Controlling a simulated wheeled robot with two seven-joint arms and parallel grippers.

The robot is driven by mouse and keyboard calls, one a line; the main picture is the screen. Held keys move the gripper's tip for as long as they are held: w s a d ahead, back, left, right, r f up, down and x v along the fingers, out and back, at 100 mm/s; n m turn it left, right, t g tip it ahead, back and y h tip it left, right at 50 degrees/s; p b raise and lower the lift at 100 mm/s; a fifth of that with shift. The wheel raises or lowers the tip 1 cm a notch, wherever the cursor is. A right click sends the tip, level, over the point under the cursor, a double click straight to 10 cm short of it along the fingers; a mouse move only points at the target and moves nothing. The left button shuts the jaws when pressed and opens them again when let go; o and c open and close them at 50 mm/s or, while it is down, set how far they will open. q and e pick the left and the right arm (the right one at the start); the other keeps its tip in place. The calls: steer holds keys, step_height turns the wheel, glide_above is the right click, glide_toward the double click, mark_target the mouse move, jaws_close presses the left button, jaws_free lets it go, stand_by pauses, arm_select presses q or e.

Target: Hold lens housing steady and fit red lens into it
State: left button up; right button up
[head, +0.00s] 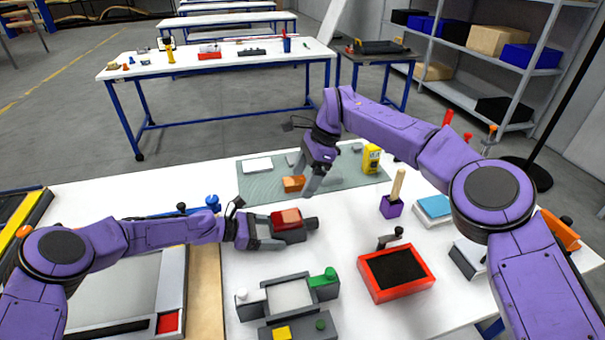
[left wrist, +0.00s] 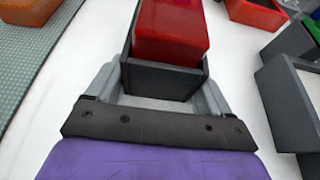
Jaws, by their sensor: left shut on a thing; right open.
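The lens housing (head: 296,234) is a dark grey box-like part over the white table, left of centre in the head view. My left gripper (head: 268,232) is shut on its near end. In the left wrist view the housing (left wrist: 160,80) lies between the two grey fingers. The red lens (head: 287,218), a red block, sits in the housing's opening; in the left wrist view the red lens (left wrist: 172,35) stands above the housing's near wall. I cannot tell how deep it sits. My right gripper (head: 308,183) is open, beyond the housing, beside an orange block (head: 293,184).
The orange block lies on a grey-green mat (head: 260,187), with a yellow meter (head: 371,158) at its right. A grey fixture (head: 288,297) and a red tray (head: 396,272) stand nearer. A purple holder (head: 391,207) stands at right. White table shows between them.

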arm_select(q)
steer(key=o, duration=1.1)
steer(key=shift+a, duration=0.1)
